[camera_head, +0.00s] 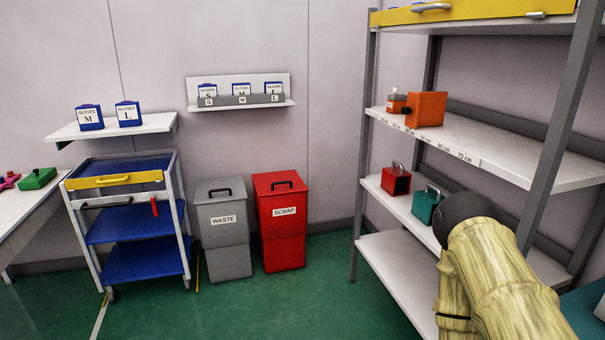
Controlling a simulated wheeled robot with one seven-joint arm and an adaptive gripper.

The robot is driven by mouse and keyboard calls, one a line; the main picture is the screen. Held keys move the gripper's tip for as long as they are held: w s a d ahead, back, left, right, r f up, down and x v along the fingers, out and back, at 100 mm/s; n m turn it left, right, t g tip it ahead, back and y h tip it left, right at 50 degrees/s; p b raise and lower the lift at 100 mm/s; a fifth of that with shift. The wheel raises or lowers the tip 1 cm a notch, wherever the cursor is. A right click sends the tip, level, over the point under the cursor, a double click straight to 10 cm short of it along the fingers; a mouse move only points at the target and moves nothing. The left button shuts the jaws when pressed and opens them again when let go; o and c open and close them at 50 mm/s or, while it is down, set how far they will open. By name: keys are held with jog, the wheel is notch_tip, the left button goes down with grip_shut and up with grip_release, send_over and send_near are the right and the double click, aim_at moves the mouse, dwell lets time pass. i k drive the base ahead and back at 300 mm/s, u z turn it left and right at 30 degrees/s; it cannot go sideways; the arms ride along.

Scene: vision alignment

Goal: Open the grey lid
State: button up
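The grey lid (219,194) sits closed on top of the grey bin (228,252), which is labelled WASTE. The bin is on the green floor near the back wall, left of centre. Part of my arm, with a pale streaked surface and a dark rounded joint, shows at the lower right, well to the right of the bin. My gripper is not visible, and nothing of mine touches the lid.
A red SCRAP bin (282,230) stands close to the right of the grey bin. A blue-shelved cart (130,225) stands to its left. The grey shelf rack (480,150) is on the right, beside my arm. Green floor (270,305) in front of the bins is clear.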

aim_at(228, 189)
jog(key=u, duration=0.2)
jog(key=i, duration=1.65)
jog(key=u, duration=0.95)
jog(key=i, duration=1.7)
jog(key=u, duration=0.6)
